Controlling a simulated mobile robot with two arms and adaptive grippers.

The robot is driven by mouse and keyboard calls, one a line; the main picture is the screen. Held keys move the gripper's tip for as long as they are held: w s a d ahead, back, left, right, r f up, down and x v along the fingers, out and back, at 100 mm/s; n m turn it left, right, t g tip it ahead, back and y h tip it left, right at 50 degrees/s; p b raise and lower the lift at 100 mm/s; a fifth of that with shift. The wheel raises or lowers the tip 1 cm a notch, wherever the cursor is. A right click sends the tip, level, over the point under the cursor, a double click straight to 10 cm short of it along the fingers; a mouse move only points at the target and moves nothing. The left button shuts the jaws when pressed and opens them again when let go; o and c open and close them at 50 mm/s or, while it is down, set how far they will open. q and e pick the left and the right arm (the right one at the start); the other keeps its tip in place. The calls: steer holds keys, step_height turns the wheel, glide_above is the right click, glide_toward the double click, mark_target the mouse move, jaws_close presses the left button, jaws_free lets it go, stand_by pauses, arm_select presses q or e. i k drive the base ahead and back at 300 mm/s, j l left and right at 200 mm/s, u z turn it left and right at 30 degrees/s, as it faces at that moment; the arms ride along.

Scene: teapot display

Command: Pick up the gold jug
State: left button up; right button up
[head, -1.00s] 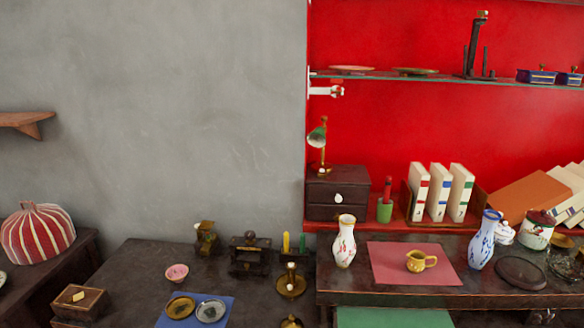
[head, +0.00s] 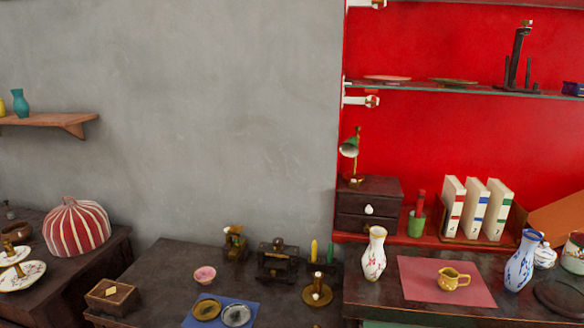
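The gold jug (head: 452,278) is a small yellow-gold jug with a handle on its right side. It stands upright on a pink-red mat (head: 418,284) on the dark counter at the right. A white vase with a floral pattern (head: 374,254) stands to its left, and a blue and white vase (head: 522,262) stands to its right. Neither of my grippers is in the head view.
A lower dark table (head: 160,263) in the middle holds a pink bowl (head: 205,274), a blue mat with two dishes, and brass items. Books (head: 475,208) and a small drawer box (head: 369,206) stand behind the counter. A glass shelf (head: 470,90) hangs above.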

mark_target(447, 282)
steer(key=z, duration=1.35)
steer(key=i+l+u, duration=0.2)
steer(key=l, duration=0.35)
steer(key=l+u, duration=0.15)
steer(key=l, duration=0.45)
